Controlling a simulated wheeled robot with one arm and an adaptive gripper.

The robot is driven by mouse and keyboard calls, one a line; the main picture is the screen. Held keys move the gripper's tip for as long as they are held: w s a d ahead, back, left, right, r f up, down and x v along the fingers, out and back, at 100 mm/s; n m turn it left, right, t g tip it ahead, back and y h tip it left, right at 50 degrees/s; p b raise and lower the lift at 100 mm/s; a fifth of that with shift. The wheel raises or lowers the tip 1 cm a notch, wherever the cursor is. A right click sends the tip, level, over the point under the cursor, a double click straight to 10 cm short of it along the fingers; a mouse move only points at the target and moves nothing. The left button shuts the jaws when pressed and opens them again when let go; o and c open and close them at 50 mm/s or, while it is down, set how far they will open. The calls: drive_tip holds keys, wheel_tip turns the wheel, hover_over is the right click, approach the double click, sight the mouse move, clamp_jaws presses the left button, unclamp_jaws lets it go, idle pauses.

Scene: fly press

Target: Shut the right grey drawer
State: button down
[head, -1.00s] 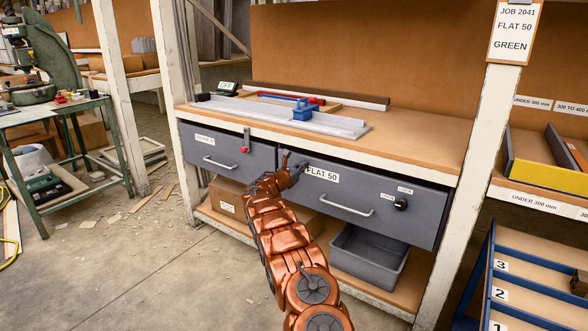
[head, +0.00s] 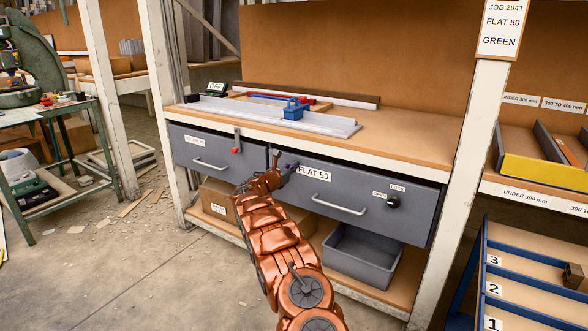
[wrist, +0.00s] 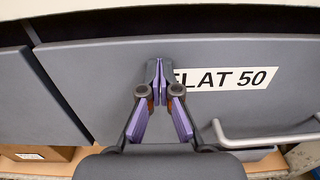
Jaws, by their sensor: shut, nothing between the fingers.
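The right grey drawer (head: 358,187) carries a "FLAT 50" label, a bar handle (head: 340,203) and a black knob on its right. Its front stands out a little beyond the left grey drawer (head: 215,150), with a dark gap under the bench top. In the wrist view the drawer front (wrist: 230,110) fills most of the picture. My gripper (head: 292,166) is shut and empty. Its fingertips (wrist: 158,66) are at the drawer front just left of the label, seemingly touching it. The handle (wrist: 265,135) is to the right of the fingers, apart from them.
The bench top (head: 400,142) above holds a long metal fixture with a blue block (head: 294,111). A grey bin (head: 362,258) and a cardboard box stand on the shelf below. A white post (head: 468,170) rises to the right. A blue rack (head: 520,275) stands at right.

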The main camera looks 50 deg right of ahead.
drive_tip(key=a, duration=1.3)
drive_tip(key=shift+s+a+p, duration=0.15)
drive_tip(key=shift+s+p, duration=0.2)
drive_tip(key=shift+s, duration=0.1)
drive_tip(key=s+a+r+m+g+y+p, duration=0.25)
drive_tip(key=s+a+r+m+p, duration=0.35)
drive_tip(key=s+r, duration=0.45)
drive_tip(key=s+a+r+m+g+y+p, duration=0.25)
drive_tip(key=s+a+r+m+p, duration=0.4)
drive_tip(key=s+r, duration=0.4)
drive_tip(key=s+a+r+m+y+p, duration=0.2)
drive_tip(key=s+a+y+p, duration=0.2)
drive_tip(key=a, duration=0.9)
drive_tip(key=s+a+r+m+y+p, duration=0.2)
drive_tip(key=s+a+p, duration=0.6)
drive_tip(key=s+a, duration=0.4)
drive_tip(key=s+a+r+m+t+y+p, duration=0.1)
drive_tip(key=s+a+r+m+y+p, duration=0.2)
drive_tip(key=a, duration=1.2)
drive_tip(key=s+r+y+p, duration=0.1)
drive_tip(key=s+y+p, duration=0.2)
drive_tip(key=s, duration=0.2)
drive_tip(key=shift+s+a+r+y, duration=0.15)
drive_tip(key=shift+s+y, duration=0.25)
